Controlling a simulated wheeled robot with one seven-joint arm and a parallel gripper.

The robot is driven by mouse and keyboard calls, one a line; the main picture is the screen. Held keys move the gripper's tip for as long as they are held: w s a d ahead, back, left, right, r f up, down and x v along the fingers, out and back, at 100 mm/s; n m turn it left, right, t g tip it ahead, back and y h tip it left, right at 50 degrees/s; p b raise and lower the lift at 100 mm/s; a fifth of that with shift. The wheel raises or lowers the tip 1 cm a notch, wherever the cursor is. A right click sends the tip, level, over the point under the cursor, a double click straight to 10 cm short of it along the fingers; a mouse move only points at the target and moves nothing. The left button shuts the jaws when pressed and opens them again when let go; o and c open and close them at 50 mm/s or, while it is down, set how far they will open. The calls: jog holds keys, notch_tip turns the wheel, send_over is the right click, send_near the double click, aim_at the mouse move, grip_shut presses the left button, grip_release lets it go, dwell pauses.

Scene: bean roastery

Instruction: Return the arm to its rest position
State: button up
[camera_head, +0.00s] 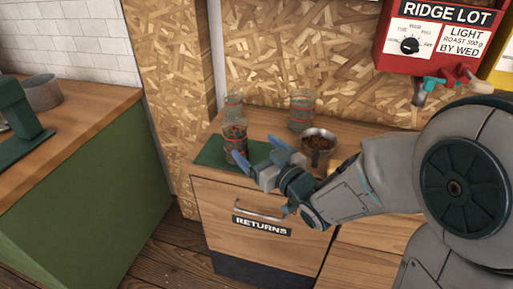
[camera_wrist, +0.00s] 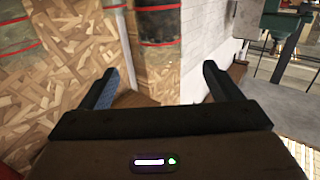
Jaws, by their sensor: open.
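My gripper (camera_head: 259,155) reaches out over the counter at the left end of the wooden cabinet. Its two blue fingers are spread apart with nothing between them; they also show spread in the wrist view (camera_wrist: 160,75). A glass jar with dark beans and red bands (camera_head: 235,146) stands on the green mat (camera_head: 212,154), close beside the left finger. I cannot tell whether they touch. In the wrist view, part of a red-banded jar (camera_wrist: 158,22) shows at the top, beyond the fingers. My arm comes in from the right.
Two more red-banded glass jars stand behind, one at left (camera_head: 233,102), one at centre (camera_head: 301,110). A metal cup of beans (camera_head: 318,150) stands right of my gripper. Below is the drawer labelled RETURNS (camera_head: 240,222).

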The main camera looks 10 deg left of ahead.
jog(key=d+m+g+h+p, duration=0.2)
jog(key=d+m+h+p, duration=0.3)
jog(key=d+h, duration=0.9)
jog(key=s+d+r+m+g+p, duration=0.2)
jog(key=s+d+m+g, duration=0.2)
jog(key=s+d+g, duration=0.3)
jog(key=s+d, duration=0.4)
jog(key=s, duration=0.4)
jog(key=shift+s+d+r+m+y, duration=0.2)
jog(key=shift+r+m+y, duration=0.1)
jog(key=shift+m+y, duration=0.1)
